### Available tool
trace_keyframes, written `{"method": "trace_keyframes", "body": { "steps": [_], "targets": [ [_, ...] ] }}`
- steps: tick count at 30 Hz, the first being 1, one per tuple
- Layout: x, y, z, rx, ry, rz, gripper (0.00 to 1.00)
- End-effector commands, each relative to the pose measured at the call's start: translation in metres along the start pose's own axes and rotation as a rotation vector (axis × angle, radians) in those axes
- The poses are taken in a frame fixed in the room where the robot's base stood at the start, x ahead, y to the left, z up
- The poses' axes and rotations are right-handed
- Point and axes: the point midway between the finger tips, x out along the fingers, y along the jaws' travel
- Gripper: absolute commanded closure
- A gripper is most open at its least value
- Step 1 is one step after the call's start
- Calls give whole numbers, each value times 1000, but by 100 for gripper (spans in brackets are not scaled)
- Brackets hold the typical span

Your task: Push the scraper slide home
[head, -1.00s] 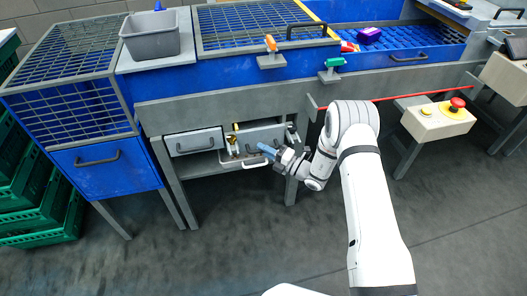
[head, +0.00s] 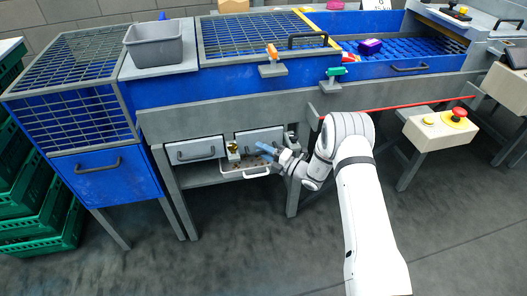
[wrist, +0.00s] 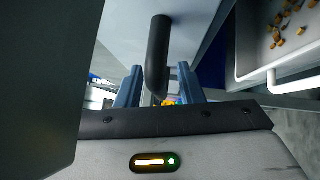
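Under the machine, a grey left drawer (head: 195,147) and a grey right drawer (head: 246,137) show with dark handles. A small pale block with a yellow part (head: 232,152) stands between them. I cannot tell which part is the scraper slide. My gripper (head: 268,152), with blue fingers, is at the front of the right drawer. In the wrist view my gripper (wrist: 158,88) has its fingers apart. A black bar handle (wrist: 158,45) on a grey panel shows beyond and between them; contact is unclear. The drawer's right part is hidden by my gripper.
A shallow white tray (head: 232,175) sticks out below the drawers. It also shows in the wrist view (wrist: 262,77), close right of my fingers, with brown crumbs. A machine leg (head: 292,195) stands right of the drawers. The floor in front is clear.

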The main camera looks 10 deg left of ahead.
Motion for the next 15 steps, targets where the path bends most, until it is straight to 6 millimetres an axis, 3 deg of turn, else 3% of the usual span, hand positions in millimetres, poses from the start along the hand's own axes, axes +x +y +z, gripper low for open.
{"method": "trace_keyframes", "body": {
  "steps": [8,15],
  "targets": [
    [-12,0,1,1,-2,-2,66],
    [-53,0,1,2,-4,-2,66]
  ]
}}
